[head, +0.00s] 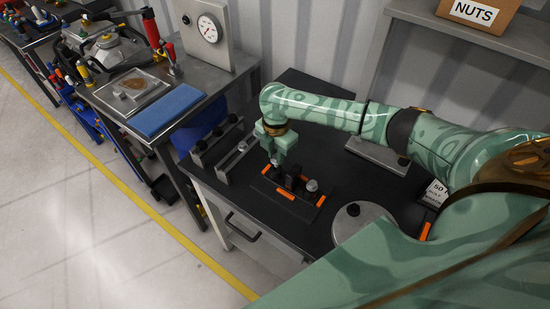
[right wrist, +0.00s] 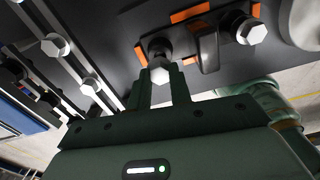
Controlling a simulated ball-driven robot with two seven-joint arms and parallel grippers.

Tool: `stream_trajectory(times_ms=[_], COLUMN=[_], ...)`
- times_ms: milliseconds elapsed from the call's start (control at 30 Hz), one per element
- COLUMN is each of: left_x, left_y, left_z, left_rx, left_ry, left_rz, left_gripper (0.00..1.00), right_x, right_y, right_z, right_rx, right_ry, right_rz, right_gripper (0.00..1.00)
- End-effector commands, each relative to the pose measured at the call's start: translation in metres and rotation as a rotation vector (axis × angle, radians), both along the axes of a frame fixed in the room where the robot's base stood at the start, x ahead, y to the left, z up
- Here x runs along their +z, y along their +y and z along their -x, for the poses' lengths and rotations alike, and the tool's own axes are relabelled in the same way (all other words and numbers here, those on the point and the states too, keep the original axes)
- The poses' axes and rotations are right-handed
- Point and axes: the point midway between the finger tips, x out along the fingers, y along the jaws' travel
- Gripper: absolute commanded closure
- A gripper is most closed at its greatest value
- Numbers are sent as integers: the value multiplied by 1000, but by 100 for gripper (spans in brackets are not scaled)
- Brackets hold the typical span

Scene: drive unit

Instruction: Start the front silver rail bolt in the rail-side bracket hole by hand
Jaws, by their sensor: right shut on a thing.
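My right gripper (head: 275,158) is shut on a silver hex-head bolt (right wrist: 160,74), at the left end of a dark holder with orange corner marks (head: 322,201). The bolt's head shows between the fingertips (right wrist: 161,88) in the right wrist view; I cannot tell whether its shank is still seated in the holder. A second silver bolt (head: 312,186) stands at the holder's right end, also seen in the right wrist view (right wrist: 250,31). A silver rail (head: 236,158) lies left of the gripper, with silver bolt heads (right wrist: 55,46) along it. The bracket hole is not distinguishable. My left gripper is out of view.
A black upright part (head: 293,178) stands between the two bolts, close to the gripper. A round grey plate with a black knob (head: 362,222) lies to the right. A grey block (head: 377,156) lies behind, under my arm. A dark bar with black knobs (head: 216,142) stands left of the rail.

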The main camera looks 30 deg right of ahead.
Motion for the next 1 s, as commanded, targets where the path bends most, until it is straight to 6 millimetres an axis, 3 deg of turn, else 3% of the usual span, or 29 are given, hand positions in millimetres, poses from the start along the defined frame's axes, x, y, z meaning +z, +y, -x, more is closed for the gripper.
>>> stream_trajectory(times_ms=[33, 200, 300, 600, 800, 1000], left_x=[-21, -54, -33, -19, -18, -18], left_y=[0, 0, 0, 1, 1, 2], left_z=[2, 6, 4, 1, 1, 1], left_rx=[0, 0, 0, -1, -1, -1], left_ry=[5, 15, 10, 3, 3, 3], left_rz=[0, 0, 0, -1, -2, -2], left_gripper=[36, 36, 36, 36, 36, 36], right_x=[-10, -9, 5, 4, 2, 1], right_y=[-1, -1, 0, 0, 0, 0], right_z=[-1, 0, 1, 1, 1, 1], right_rx=[60, 248, 415, 876, 1005, 1019], right_ry=[-1, -1, 2, 1, 0, 1], right_rz=[2, 2, 1, 0, -1, 0], right_gripper=[100, 100, 100, 100, 100, 100])
